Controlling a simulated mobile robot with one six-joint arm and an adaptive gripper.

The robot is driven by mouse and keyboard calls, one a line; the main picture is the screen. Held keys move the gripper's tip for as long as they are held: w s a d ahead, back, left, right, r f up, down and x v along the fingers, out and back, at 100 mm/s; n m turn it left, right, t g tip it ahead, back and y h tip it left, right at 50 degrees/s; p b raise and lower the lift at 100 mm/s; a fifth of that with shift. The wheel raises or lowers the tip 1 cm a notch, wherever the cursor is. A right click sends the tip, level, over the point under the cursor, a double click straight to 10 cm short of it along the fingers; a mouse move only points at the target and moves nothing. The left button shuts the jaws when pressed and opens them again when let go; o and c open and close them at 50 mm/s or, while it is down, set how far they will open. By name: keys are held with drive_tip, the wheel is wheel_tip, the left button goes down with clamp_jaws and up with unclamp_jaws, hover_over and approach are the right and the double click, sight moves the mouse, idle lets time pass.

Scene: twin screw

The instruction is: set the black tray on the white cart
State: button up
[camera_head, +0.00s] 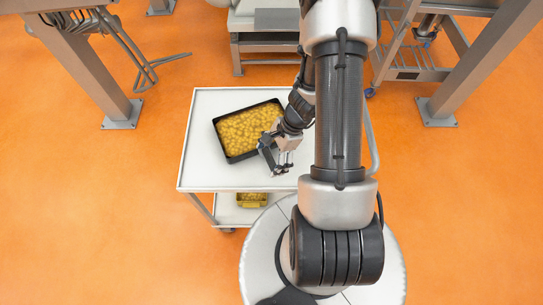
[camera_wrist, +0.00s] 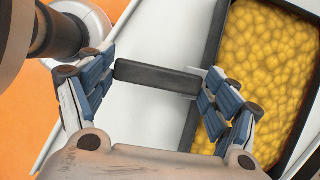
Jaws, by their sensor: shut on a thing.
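The black tray (camera_head: 220,144), full of yellow lumps, is over the top of the white cart (camera_head: 202,176), turned at an angle. It looks flat on the cart top, but I cannot tell contact for sure. My gripper (camera_head: 277,158) is at the tray's lower right side. In the wrist view, the fingers (camera_wrist: 157,80) close on the two ends of a dark bar (camera_wrist: 155,77). The tray's dark wall (camera_wrist: 213,45) is just right of the bar, partly behind the right finger. I cannot tell whether the bar joins the tray. The arm hides the cart's right part.
A yellow-filled container (camera_head: 251,200) is on the cart's lower shelf. Grey posts (camera_head: 90,75) (camera_head: 470,65) stand at both sides. A grey bench (camera_head: 265,45) and a metal rack (camera_head: 405,60) are behind. Orange floor is clear left and right of the cart.

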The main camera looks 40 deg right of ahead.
drive_tip(key=o, duration=1.7)
drive_tip(key=shift+r+p, duration=0.3)
drive_tip(key=shift+p, duration=0.05)
drive_tip(key=w+p+v, duration=0.1)
drive_tip(key=p+v, duration=0.3)
drive_tip(key=v, duration=0.7)
drive_tip(key=w+a+r+n+h, duration=0.1)
drive_tip(key=a+r+n, duration=0.35)
drive_tip(key=r, duration=0.65)
drive_tip(key=shift+s+a+r+n+t+h, duration=0.65)
drive_tip(key=shift+s+a+r+n, duration=1.2)
drive_tip(key=shift+r+n, duration=1.1)
drive_tip(key=shift+s+a+r+n+t+h, duration=0.6)
drive_tip(key=shift+s+a+r+n, duration=1.45)
drive_tip(key=shift+r, duration=1.45)
drive_tip(key=shift+s+a+r+n+t+h, duration=0.6)
drive_tip(key=shift+s+a+r+n, duration=0.95)
drive_tip(key=shift+r+n, duration=1.5)
